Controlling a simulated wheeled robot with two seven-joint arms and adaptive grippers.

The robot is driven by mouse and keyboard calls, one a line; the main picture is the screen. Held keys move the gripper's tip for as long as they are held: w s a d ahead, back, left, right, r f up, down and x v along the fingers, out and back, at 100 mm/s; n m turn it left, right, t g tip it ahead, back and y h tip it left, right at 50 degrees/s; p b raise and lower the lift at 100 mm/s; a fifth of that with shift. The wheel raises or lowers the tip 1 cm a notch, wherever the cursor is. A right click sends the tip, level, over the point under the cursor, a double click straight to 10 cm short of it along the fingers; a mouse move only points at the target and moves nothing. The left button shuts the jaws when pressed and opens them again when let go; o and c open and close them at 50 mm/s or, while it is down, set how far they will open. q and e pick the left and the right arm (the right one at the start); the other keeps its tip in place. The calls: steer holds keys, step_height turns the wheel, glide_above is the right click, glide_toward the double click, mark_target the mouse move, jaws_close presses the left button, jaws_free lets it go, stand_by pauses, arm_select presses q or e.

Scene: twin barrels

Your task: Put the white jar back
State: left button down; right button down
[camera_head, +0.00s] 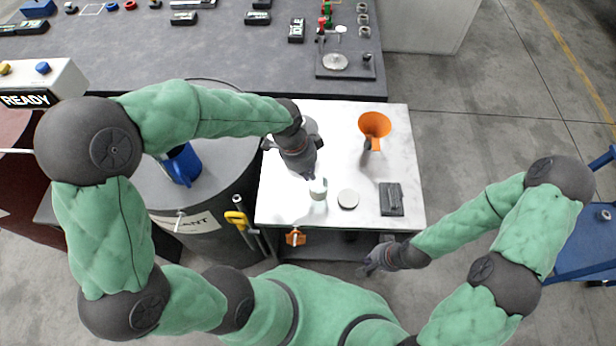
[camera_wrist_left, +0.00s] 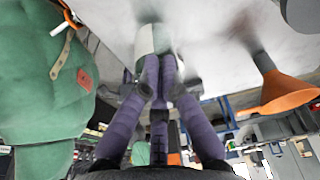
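The white jar (camera_head: 318,189) with a greenish band is at the front left of the white-topped table (camera_head: 281,205). It also shows in the left wrist view (camera_wrist_left: 152,38), beyond my fingers. My left gripper (camera_head: 311,177) is right at the jar, and its purple fingers (camera_wrist_left: 161,62) converge and overlap the jar's banded part in the wrist view. Whether they grip it or only reach it is unclear. My right gripper (camera_head: 370,270) is low, in front of the table, clear of the jar; how far its fingers are apart is too small to tell.
A round pale disc (camera_head: 348,199), a dark flat device (camera_head: 391,199) and an orange funnel (camera_head: 374,124) are right of the jar. A grey barrel (camera_head: 215,215) with a blue jug (camera_head: 182,165) stands left. A dark workbench (camera_head: 150,60) lies behind. The table's middle is mostly clear.

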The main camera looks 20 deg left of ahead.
arm_select(q)
steer(key=shift+a+x, duration=0.25)
steer(key=shift+x, duration=0.85)
steer(key=shift+s+f, duration=0.1)
steer(key=shift+s, duration=0.05)
steer(key=shift+f+b, duration=0.15)
steer(key=shift+b, duration=0.2)
steer(key=c, duration=1.4)
jaws_free()
steer(key=shift+c, duration=0.2)
steer(key=w+p+v, duration=0.1)
steer(key=p+v, duration=0.2)
steer(key=v, duration=0.9)
steer(key=shift+s, duration=0.5)
